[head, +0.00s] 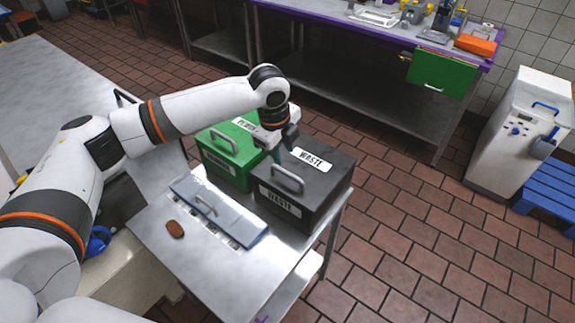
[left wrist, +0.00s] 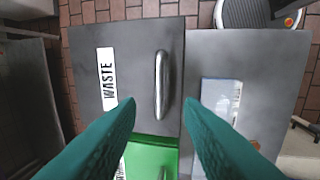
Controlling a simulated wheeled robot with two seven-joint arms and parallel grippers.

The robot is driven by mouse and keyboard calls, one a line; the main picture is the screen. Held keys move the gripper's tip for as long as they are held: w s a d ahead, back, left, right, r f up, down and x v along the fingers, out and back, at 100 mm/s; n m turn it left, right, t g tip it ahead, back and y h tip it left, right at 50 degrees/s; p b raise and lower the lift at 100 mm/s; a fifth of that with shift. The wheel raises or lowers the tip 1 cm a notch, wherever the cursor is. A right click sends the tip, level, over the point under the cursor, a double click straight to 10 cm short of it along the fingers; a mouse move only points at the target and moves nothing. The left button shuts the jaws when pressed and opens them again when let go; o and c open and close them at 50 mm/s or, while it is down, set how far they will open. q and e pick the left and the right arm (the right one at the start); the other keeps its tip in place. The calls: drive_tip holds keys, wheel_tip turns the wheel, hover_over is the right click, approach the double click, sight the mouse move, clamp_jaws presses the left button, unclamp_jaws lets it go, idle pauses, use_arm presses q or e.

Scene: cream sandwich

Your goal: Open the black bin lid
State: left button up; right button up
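The black bin (head: 318,203) stands on a metal table, with WASTE labels on its lid and front. Its lid (head: 325,170) looks shut and carries a grey handle (head: 287,179). My left gripper (head: 281,160) is over the lid, pointing down. In the left wrist view its teal fingers (left wrist: 160,103) are spread apart, with the lid handle (left wrist: 161,75) showing between and ahead of their tips. Nothing is gripped; the exact gap to the handle cannot be told. My right gripper does not show in either view.
A green bin (head: 222,168) stands beside the black one. A grey-blue lidded container (head: 228,226) and a brown piece (head: 175,229) lie on the metal table (head: 195,265). A workbench (head: 335,40) stands behind; tiled floor lies open to the right.

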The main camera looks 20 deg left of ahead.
sight(288, 173)
use_arm(q)
drive_tip(key=f, duration=0.2)
drive_tip(key=w+f+p, duration=0.1)
drive_tip(key=f, duration=0.2)
drive_tip(key=f+p, duration=0.1)
drive_tip(key=f, duration=0.2)
drive_tip(key=shift+w+d+f, duration=0.25)
drive_tip(key=shift+w+d, duration=0.05)
drive_tip(key=shift+d, duration=0.05)
clamp_jaws()
